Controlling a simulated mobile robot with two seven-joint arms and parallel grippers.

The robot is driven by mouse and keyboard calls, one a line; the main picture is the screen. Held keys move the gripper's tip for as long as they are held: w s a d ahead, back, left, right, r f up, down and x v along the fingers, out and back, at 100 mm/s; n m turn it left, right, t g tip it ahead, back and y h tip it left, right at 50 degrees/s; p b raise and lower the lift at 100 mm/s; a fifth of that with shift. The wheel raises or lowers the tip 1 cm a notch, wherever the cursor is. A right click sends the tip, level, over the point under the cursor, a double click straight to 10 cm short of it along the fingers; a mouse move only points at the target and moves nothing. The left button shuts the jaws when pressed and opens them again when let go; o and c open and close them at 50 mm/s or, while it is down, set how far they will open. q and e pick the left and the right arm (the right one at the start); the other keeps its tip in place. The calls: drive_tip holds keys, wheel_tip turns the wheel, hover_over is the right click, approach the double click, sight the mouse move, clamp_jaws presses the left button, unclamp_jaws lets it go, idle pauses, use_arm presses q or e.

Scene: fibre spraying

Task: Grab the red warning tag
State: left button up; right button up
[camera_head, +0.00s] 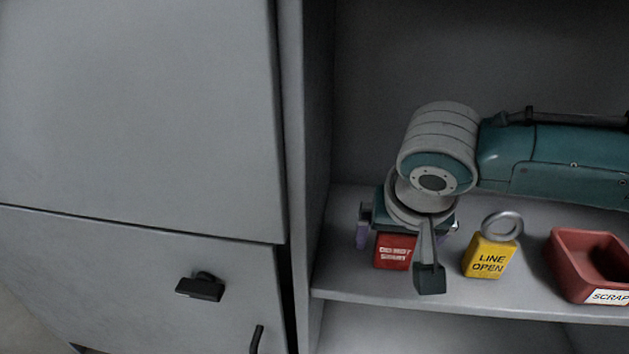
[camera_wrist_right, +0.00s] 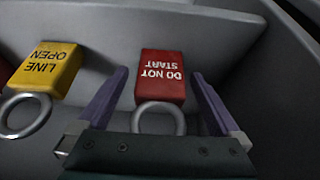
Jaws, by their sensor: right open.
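The red warning tag (camera_head: 393,251) reads "DO NOT START" and stands on the shelf, partly covered by my right wrist in the head view. In the right wrist view the red tag (camera_wrist_right: 160,78) lies between the two purple fingers, with its grey ring (camera_wrist_right: 158,118) towards the gripper's palm. My right gripper (camera_wrist_right: 160,90) is open, one finger on each side of the tag, with gaps visible. In the head view only parts of the right gripper's (camera_head: 407,235) fingers show. My left gripper is not in view.
A yellow "LINE OPEN" tag (camera_head: 488,257) with a grey ring (camera_head: 503,226) stands right of the red tag. A red scrap bin (camera_head: 575,278) is further right. The cabinet's side wall (camera_head: 314,150) is close on the left. A grey door with a black handle (camera_head: 201,287) is beyond it.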

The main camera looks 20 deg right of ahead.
drive_tip(key=shift+c, duration=0.2)
drive_tip(key=c, duration=1.5)
drive_tip(key=shift+o, duration=0.2)
drive_tip(key=shift+r, duration=0.1)
